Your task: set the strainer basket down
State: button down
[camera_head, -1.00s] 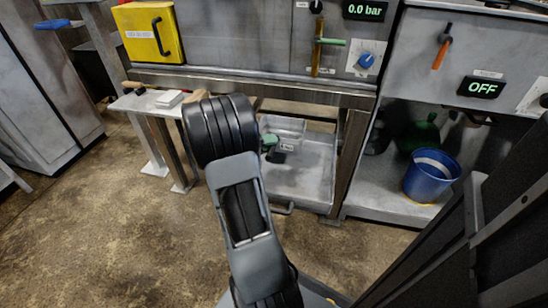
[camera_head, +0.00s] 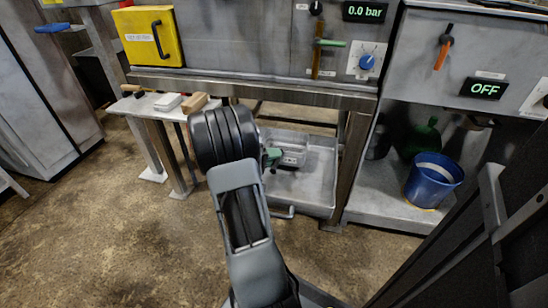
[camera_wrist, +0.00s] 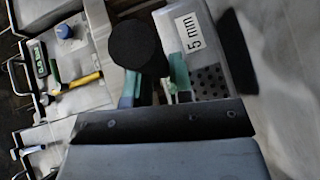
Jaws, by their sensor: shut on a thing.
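The strainer basket (camera_head: 292,151) is a pale grey box with a small label, at the back left of the shallow grey tray (camera_head: 315,192) under the machine. In the wrist view the strainer basket (camera_wrist: 212,45) shows a "5 mm" label and a perforated wall. My gripper (camera_head: 273,158) has green fingertips at the basket's left side. In the wrist view my gripper (camera_wrist: 155,84) is shut on the basket near a round black knob (camera_wrist: 135,46). The exact grip is partly hidden, and I cannot tell whether the basket touches the tray floor.
The machine's steel front beam (camera_head: 250,90) runs above the tray, with legs at both sides. A side table (camera_head: 145,104) with small blocks stands at left. A blue bucket (camera_head: 432,182) stands on the right shelf. The tray's front and right parts are clear.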

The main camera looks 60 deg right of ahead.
jog(key=shift+f+b, duration=0.55)
jog(key=shift+b, duration=0.05)
jog(key=c, duration=1)
grip_release()
jog(key=p+v, duration=0.1)
jog(key=v, duration=0.3)
jog(key=p+v, duration=0.2)
jog(key=v, duration=0.2)
jog(key=r+p+v, duration=0.1)
jog(key=v, duration=0.3)
jog(key=shift+r, duration=0.1)
